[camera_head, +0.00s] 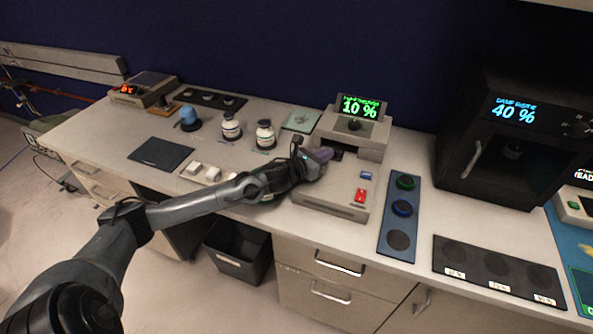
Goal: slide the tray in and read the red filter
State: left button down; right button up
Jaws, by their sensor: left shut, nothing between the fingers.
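The grey reader (352,133) stands at the middle of the bench, its green display (361,107) showing 10 %. A blue button (366,175) and a red button (360,196) sit on its front base. My left gripper (321,156) is shut and empty over the left side of this base, by the dark slot. A purplish part shows at its fingertips; I cannot tell what it is. The gripper hides part of the reader, and I cannot make out the tray. A blue rack (396,229) holds a green ring filter (406,181), a blue ring filter (402,208) and a dark empty-looking spot. No red filter is visible.
A dark oven-like box (512,140) reading 40 % stands at the right. A black three-place mat (497,268) lies before it. Two jars (265,135) (231,127) and a dark pad (160,153) are left of the reader. A black bin (238,250) stands below the bench.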

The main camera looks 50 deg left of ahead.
pick_arm(q)
jog(key=s, duration=0.5)
jog(key=shift+s+d+p, duration=0.25)
jog(key=shift+s+p, duration=0.1)
jog(key=shift+s, duration=0.05)
jog(key=s, duration=0.2)
jog(key=s+r+p, duration=0.1)
jog(key=s, duration=0.1)
jog(key=shift+s+d+r, duration=0.15)
jog(key=shift+s+d, duration=0.05)
jog(key=shift+s, duration=0.15)
jog(key=shift+s+r+p, duration=0.2)
jog(key=shift+s+p, duration=0.2)
jog(key=shift+s, duration=0.65)
pick_arm(e)
jog(key=v, duration=0.3)
jog(key=shift+a+f, duration=0.1)
jog(key=shift+a, duration=0.05)
